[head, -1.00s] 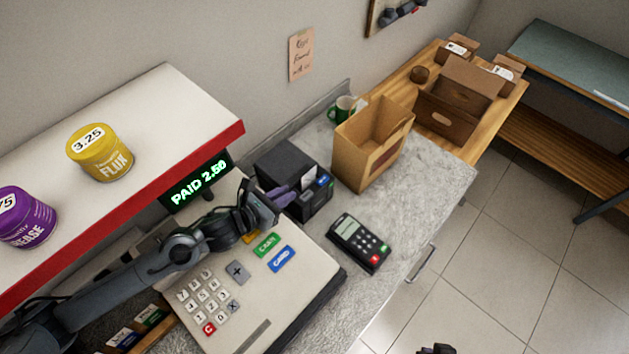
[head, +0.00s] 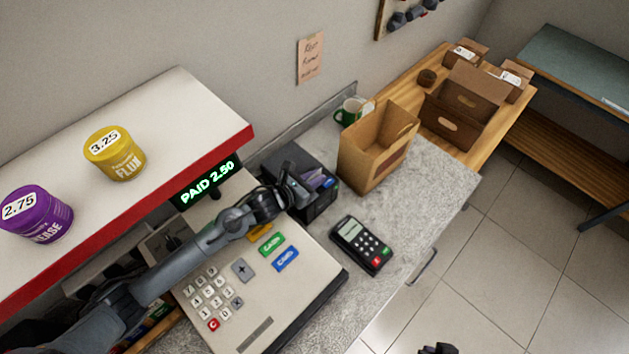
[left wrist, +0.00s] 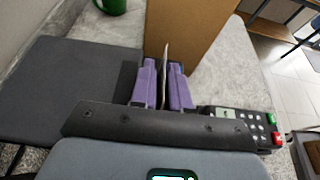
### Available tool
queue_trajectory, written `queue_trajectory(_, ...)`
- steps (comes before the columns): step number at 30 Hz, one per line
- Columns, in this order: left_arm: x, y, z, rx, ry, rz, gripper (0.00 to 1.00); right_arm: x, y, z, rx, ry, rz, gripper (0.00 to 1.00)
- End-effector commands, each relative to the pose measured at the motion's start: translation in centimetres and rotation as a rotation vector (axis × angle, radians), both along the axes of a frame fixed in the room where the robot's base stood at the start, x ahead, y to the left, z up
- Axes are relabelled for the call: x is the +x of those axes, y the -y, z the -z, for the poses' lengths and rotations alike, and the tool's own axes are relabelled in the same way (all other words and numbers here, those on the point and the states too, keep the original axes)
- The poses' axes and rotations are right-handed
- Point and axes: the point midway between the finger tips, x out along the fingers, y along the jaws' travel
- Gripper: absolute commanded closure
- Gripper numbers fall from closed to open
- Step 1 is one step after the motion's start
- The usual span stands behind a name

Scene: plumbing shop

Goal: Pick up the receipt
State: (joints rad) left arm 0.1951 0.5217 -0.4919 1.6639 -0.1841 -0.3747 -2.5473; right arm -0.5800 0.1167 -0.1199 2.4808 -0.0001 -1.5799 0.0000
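The black receipt printer (head: 283,158) stands on the counter behind the register. The receipt (left wrist: 165,66) is a thin white slip, seen almost edge-on in the left wrist view. My left gripper (left wrist: 163,90) has its two purple fingers on either side of the slip, with a narrow gap between them; it looks open. In the head view the left gripper (head: 316,181) is over the printer's front and mostly hides the receipt. Only a dark tip of my right gripper (head: 437,349) shows at the bottom edge, so its fingers cannot be made out.
A cash register (head: 235,287) lies under my left arm, its display (head: 207,183) reading PAID 2.50. A card terminal (head: 361,244) and an open cardboard box (head: 375,158) stand close to the printer. A green mug (head: 349,112) is behind. The counter's right part is clear.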

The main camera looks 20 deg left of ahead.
Motion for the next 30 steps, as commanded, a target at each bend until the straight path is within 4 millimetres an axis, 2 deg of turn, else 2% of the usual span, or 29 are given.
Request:
queue_trajectory(10, 0.47, 0.22, 0.23, 0.000, 0.001, 0.000, 0.84, 0.01, -0.04, -0.06, 0.002, 0.000, 0.002, 1.00)
queue_trajectory(13, 0.46, 0.22, 0.22, 0.000, 0.001, 0.000, 1.00, 0.01, -0.03, -0.06, 0.001, 0.000, 0.001, 1.00)
queue_trajectory(30, 0.47, 0.21, -0.14, 0.000, 0.001, 0.000, 1.00, -0.02, 0.18, -0.25, -0.008, -0.001, -0.006, 1.00)
